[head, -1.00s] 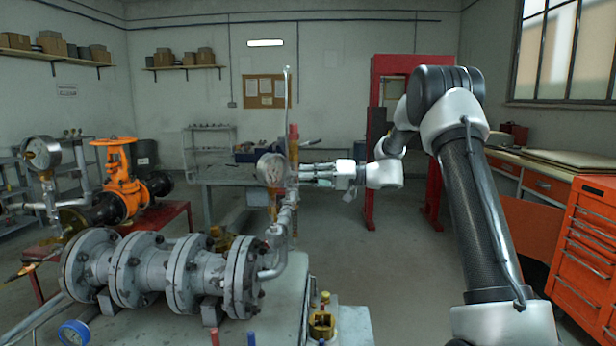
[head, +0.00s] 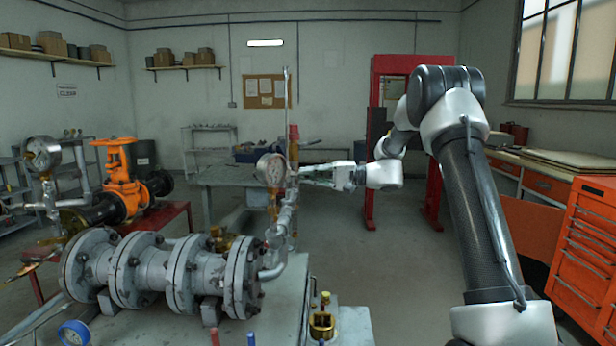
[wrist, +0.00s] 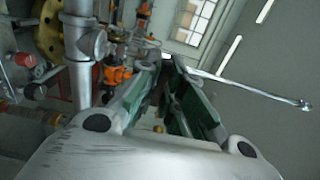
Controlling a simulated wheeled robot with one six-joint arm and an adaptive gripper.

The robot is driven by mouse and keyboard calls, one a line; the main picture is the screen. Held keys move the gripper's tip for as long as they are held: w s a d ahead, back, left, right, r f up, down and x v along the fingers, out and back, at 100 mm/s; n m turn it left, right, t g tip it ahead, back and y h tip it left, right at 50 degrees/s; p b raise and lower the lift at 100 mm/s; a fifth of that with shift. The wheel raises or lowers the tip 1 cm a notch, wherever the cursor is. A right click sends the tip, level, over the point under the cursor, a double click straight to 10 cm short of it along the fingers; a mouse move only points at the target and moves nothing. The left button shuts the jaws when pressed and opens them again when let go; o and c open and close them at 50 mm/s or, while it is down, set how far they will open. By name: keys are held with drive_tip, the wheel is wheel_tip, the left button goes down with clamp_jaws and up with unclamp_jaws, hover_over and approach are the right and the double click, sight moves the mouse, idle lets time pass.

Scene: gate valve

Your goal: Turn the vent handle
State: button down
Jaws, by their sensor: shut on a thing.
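The vent handle appears to be the thin silver rod (head: 286,105) standing up behind the pressure gauge (head: 270,170) in the head view. In the wrist view a long silver rod (wrist: 250,89) with a ball end runs from the fingertips to the right. My gripper (head: 301,173) reaches in from the right, level with the gauge and at the rod's lower end. In the wrist view its green-padded fingers (wrist: 174,64) are closed in around the rod's near end. The exact contact is hidden by the fingers.
The grey flanged pipe assembly (head: 165,272) lies on a bench at the front left. An orange valve (head: 122,180) stands behind it on the left. A red frame (head: 434,140) is at the back, and an orange drawer cabinet (head: 584,255) is at the right. Open floor lies between.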

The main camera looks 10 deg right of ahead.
idle(0.4)
drive_tip(key=c, duration=1.5)
unclamp_jaws()
drive_tip(key=shift+c, duration=0.2)
drive_tip(key=shift+d, duration=0.1)
drive_tip(key=v, duration=1.2)
